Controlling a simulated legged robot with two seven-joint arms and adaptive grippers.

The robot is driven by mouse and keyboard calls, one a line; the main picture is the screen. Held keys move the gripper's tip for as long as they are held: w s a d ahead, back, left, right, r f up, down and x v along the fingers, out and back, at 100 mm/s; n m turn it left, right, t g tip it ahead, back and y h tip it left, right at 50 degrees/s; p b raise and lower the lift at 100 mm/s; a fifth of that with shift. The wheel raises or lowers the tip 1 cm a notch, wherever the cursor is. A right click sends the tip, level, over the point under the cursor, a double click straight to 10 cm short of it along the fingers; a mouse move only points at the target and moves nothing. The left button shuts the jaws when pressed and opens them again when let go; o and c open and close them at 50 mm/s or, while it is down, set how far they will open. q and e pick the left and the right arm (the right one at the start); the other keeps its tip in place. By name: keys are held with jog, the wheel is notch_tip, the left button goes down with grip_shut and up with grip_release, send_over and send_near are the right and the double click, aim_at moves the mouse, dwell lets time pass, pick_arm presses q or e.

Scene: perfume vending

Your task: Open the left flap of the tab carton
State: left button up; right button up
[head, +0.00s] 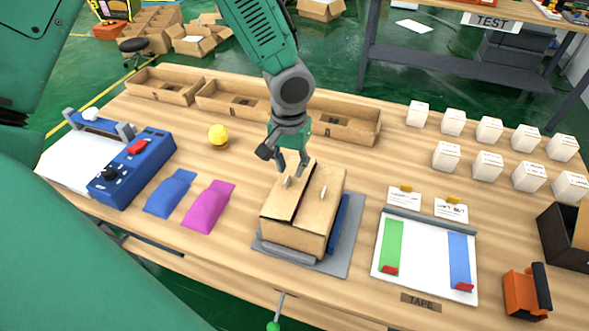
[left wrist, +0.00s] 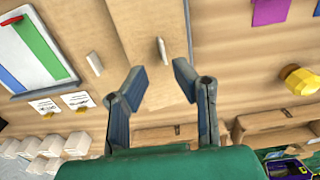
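The brown tab carton (head: 295,230) stands on a grey plate (head: 345,245) in the head view. Its top shows a left flap (head: 278,198) and a right flap (head: 328,180) with a dark seam between them. Each flap has a small pale upright tab: the left tab (head: 287,182) and the right tab (head: 323,192). My left gripper (head: 292,168) is over the far part of the left flap, close to the left tab. In the left wrist view its fingers (left wrist: 158,82) are apart and empty, with the left tab (left wrist: 162,50) just beyond the gap between them. My right gripper is not in view.
A magenta pouch (head: 208,206) and a blue pouch (head: 170,194) lie left of the carton. A white board with coloured strips (head: 425,260) lies to its right. Open trays (head: 345,122) line the back. Small white boxes (head: 446,156) stand at the right.

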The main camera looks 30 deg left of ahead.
pick_arm(q)
jog(key=shift+a+r+p, duration=0.3)
jog(key=shift+r+p, duration=0.1)
jog(key=shift+r, duration=0.1)
jog(key=shift+a+r+p, duration=0.3)
jog(key=shift+r+p, duration=0.1)
jog(key=shift+r, duration=0.1)
jog(key=shift+a+r+p, duration=0.2)
jog(key=shift+r+p, duration=0.3)
jog(key=shift+d+r+p, duration=0.1)
jog(key=shift+r+p, duration=0.2)
jog(key=shift+r, duration=0.05)
jog(key=shift+d+r+p, duration=0.25)
jog(key=shift+r+p, duration=0.15)
jog(key=shift+r, duration=0.1)
jog(key=shift+d+r+p, duration=0.25)
jog(key=shift+r+p, duration=0.15)
jog(key=shift+r, duration=0.1)
jog(key=r+p, duration=0.1)
notch_tip(320, 180, up, 6)
jog(key=f, duration=0.1)
send_over(285, 179)
jog(key=d, duration=0.1)
jog(key=shift+d+r+p, duration=0.15)
jog(key=shift+r+p, duration=0.05)
jog(key=shift+p, duration=0.1)
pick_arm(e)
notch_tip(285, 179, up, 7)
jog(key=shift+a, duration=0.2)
